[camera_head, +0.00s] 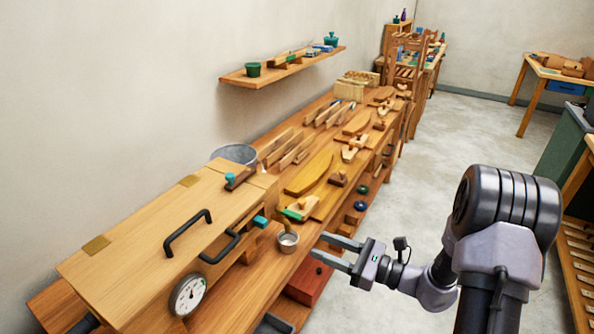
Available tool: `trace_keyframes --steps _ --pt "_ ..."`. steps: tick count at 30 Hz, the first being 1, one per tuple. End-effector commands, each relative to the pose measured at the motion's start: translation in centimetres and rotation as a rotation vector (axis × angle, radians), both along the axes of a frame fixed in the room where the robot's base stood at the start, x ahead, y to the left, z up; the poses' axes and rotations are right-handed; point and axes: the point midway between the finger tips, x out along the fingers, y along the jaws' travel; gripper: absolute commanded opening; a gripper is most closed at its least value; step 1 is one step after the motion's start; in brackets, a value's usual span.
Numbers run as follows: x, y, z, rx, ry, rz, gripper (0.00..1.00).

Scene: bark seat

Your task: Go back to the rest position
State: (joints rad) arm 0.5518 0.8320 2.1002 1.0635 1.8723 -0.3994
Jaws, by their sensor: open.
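My gripper (318,247) is at the lower middle of the head view. Its two parallel fingers are apart and point left, with nothing between them. The fingertips are close to the right of a small metal cup (288,242) with a wooden handle standing in it, near the front edge of the long workbench (262,287). The fingers look apart from the cup, though the depth gap is hard to judge.
A wooden box (140,245) with black handles and a round dial (188,295) stands on the bench at left. Planes, wooden pieces and a metal bucket (234,154) lie farther along. A wall shelf (240,78) hangs above. The floor (440,150) right of the bench is clear.

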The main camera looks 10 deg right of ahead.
Motion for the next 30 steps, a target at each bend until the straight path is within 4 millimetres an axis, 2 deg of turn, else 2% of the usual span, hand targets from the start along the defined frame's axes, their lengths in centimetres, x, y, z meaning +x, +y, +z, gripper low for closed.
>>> trace_keyframes --steps 2,4,5,6,7,10,12,13,15,18,21,30 --pt "-1.2 2.2 1.8 -0.074 -0.032 0.092 0.42" --pt "-4.2 5.7 4.2 -0.216 -0.084 0.256 0.42" --pt "-6.0 7.2 5.1 -0.299 -0.112 0.339 0.42" --pt "-8.7 9.0 6.0 -0.420 -0.153 0.450 0.42" --pt "-10.8 9.9 6.5 -0.516 -0.188 0.528 0.42" --pt "-17.2 11.0 7.2 -0.871 -0.326 0.744 0.42" --pt "-20.6 10.1 7.3 -1.136 -0.442 0.848 0.42" --pt "-21.6 9.4 7.4 -1.246 -0.495 0.878 0.42" --pt "-23.2 7.8 8.0 -1.480 -0.612 0.912 0.42" --pt "-24.0 5.8 9.1 -1.727 -0.749 0.908 0.42" --pt "-24.3 4.7 10.0 -1.860 -0.826 0.888 0.42" --pt "-24.3 4.4 10.4 -1.900 -0.846 0.879 0.42"
